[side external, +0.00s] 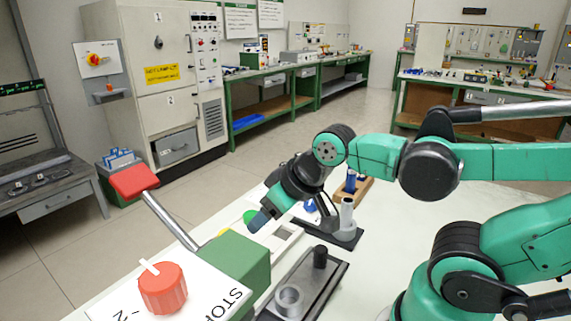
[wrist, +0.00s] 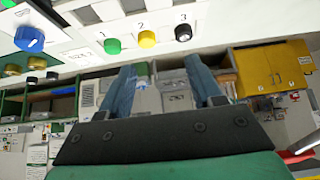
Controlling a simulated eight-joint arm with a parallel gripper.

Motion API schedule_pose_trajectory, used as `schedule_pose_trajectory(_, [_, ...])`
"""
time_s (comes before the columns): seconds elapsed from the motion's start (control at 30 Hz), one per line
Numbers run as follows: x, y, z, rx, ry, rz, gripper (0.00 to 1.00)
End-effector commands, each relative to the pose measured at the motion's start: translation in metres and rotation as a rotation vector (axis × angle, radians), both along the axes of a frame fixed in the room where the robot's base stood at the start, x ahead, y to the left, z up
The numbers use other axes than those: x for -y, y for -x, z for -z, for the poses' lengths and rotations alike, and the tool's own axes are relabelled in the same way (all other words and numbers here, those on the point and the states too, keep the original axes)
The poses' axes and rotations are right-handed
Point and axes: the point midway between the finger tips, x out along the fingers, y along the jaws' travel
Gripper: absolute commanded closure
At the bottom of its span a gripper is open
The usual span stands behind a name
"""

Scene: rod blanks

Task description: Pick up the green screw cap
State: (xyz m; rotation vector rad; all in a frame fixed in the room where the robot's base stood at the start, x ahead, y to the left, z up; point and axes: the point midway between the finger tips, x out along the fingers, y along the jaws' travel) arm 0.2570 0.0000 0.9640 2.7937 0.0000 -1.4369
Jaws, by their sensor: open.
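The green screw cap (wrist: 113,46) shows in the wrist view on the pale panel at the top, by the label 1. In the side external view it is a green disc (side external: 249,215) just behind my gripper's tip, partly hidden by it. My gripper (wrist: 160,66) is open, its two blue fingers apart with nothing between them. In the wrist view the cap lies beyond the left fingertip, apart from it. In the side view my gripper (side external: 261,220) points down and left close to the cap; I cannot tell the exact gap.
A yellow cap (wrist: 147,39) and black cap (wrist: 183,32) stand beside the green one, with a blue knob (wrist: 29,39) farther left. A green box (side external: 235,262), red-handled lever (side external: 135,181), red knob (side external: 162,288), grey fixture (side external: 289,300) and rod stand (side external: 345,228) crowd the table.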

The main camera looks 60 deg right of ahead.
Motion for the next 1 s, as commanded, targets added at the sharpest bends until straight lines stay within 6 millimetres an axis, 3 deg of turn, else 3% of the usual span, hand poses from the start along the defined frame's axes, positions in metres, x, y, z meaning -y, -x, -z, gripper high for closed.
schedule_pose_trajectory(0.27, [0.000, 0.000, 0.000, -0.001, -0.004, 0.006, 0.42])
schedule_pose_trajectory(0.43, [0.008, -0.012, -0.005, -0.043, -0.121, 0.172, 0.42])
schedule_pose_trajectory(0.67, [0.039, -0.056, -0.005, -0.182, -0.508, 0.770, 0.42])
schedule_pose_trajectory(1.0, [0.105, -0.114, 0.043, -0.395, -1.011, 1.717, 0.42])
